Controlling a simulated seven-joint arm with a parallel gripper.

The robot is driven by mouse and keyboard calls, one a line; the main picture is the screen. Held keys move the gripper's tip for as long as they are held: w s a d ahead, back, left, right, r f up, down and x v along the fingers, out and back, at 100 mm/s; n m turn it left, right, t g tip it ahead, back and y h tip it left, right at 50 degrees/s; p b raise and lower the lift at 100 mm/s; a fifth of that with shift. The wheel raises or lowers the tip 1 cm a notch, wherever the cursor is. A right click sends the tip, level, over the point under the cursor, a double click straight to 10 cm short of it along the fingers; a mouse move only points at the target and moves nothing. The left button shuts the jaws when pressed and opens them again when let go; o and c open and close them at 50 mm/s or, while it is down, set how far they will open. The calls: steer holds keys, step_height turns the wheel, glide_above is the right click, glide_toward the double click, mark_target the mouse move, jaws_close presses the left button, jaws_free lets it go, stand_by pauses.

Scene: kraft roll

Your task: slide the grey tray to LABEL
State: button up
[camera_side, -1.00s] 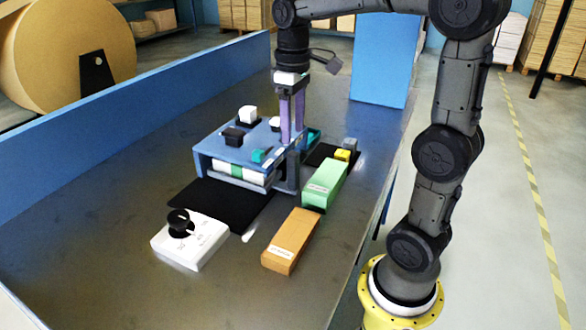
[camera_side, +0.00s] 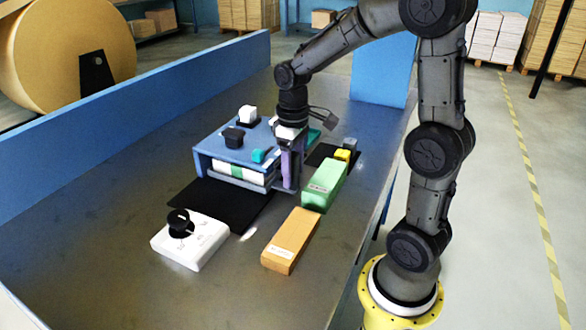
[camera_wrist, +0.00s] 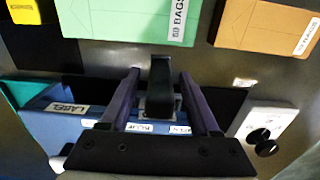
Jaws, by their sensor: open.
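My gripper (camera_side: 291,184) is low at the rack's right front side. In the wrist view its purple fingers (camera_wrist: 160,82) are open, one on each side of the handle.
A green box (camera_side: 325,183) stands close right of my gripper, an orange box (camera_side: 291,238) in front. A white box with a black knob (camera_side: 190,240) and a black mat (camera_side: 215,207) lie front left.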

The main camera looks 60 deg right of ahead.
jaws_close()
stand_by(1.3)
